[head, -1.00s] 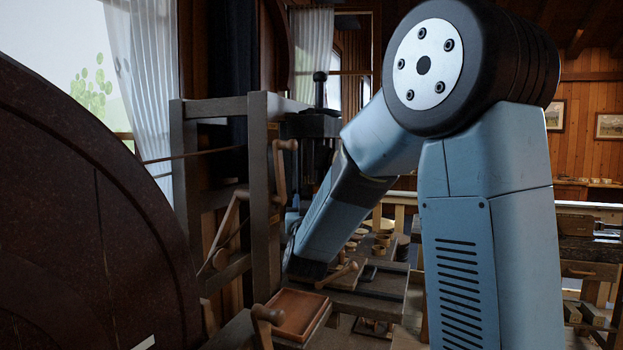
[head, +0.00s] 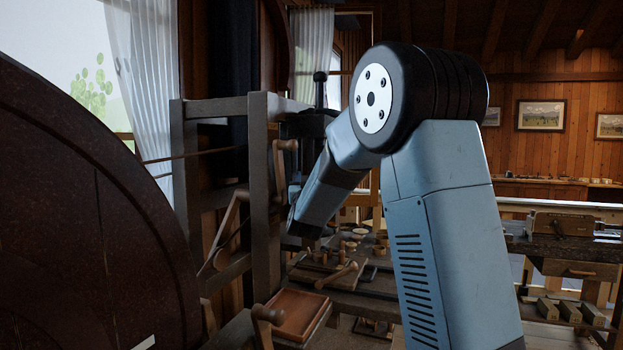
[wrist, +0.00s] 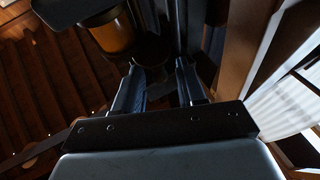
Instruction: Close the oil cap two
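My gripper (wrist: 158,72) shows in the wrist view with its two dark fingers apart and nothing held between them. An amber, cup-like cylinder (wrist: 113,33) with a dark part above it is beyond the left finger, apart from it. A dark rounded part (wrist: 152,50) lies just beyond the fingertips; it is too dark to tell whether it is a cap or which one. I cannot pick out oil cap two for certain in either view. In the head view my gripper is hidden by my arm and the dark machine head (head: 309,124).
A grey wooden frame (head: 262,190) with wooden crank handles (head: 281,165) stands left of my arm. A large dark wheel (head: 80,220) fills the left. A reddish tray (head: 299,313) and a bench with small turned pieces (head: 355,240) lie below. A vise bench (head: 565,225) is at right.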

